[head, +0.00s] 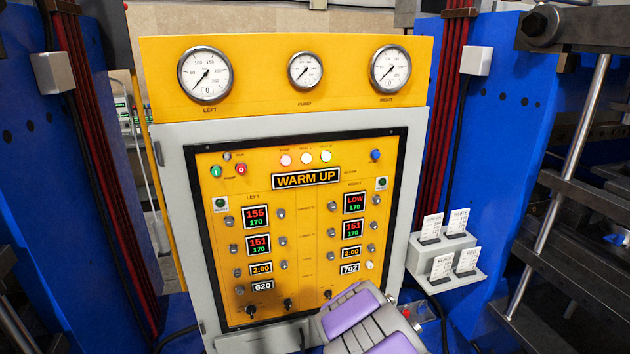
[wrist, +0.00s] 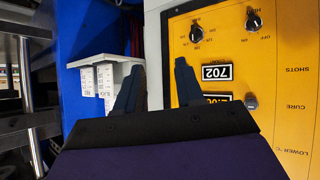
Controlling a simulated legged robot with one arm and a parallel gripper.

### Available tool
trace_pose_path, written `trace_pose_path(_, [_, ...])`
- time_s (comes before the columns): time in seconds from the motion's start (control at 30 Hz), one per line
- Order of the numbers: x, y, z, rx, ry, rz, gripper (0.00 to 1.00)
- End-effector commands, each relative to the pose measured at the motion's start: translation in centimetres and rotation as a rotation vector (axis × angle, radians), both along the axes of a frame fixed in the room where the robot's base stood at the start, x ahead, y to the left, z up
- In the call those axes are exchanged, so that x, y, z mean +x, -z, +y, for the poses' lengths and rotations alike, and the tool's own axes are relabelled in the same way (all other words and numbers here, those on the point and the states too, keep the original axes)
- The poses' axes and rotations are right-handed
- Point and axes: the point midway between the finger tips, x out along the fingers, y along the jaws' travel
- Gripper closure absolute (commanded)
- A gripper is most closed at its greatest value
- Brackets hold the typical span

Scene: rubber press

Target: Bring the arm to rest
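My arm (head: 372,322), with purple and grey links, is folded low in front of the panel's bottom right in the head view. My gripper (wrist: 158,75) shows in the wrist view as two dark fingers set apart, with nothing between them. Its fingers point towards the gap between the yellow control panel (wrist: 285,90) and the card holder (wrist: 128,68). I cannot make out the fingertips in the head view.
The grey-framed control panel (head: 305,235) reads WARM UP, below three gauges (head: 205,75). Blue press columns (head: 500,130) flank it. A card rack (head: 437,268) with several white cards is at the right. My arm hides part of the panel's lower right edge.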

Motion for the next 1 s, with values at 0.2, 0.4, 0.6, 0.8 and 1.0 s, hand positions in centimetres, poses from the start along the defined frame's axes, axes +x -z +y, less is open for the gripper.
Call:
trace_pose_path(0.2, [-4.8, -4.1, -2.5, 0.001, 0.096, 0.153, 0.63])
trace_pose_path(0.4, [-11.0, -6.9, -3.1, 0.037, 0.153, 0.311, 0.63])
trace_pose_path(0.6, [-18.1, -9.2, -2.1, 0.095, 0.165, 0.472, 0.63])
trace_pose_path(0.8, [-26.1, -10.9, 0.1, 0.157, 0.133, 0.640, 0.63])
trace_pose_path(1.0, [-34.6, -12.3, 2.6, 0.206, 0.057, 0.809, 0.63])
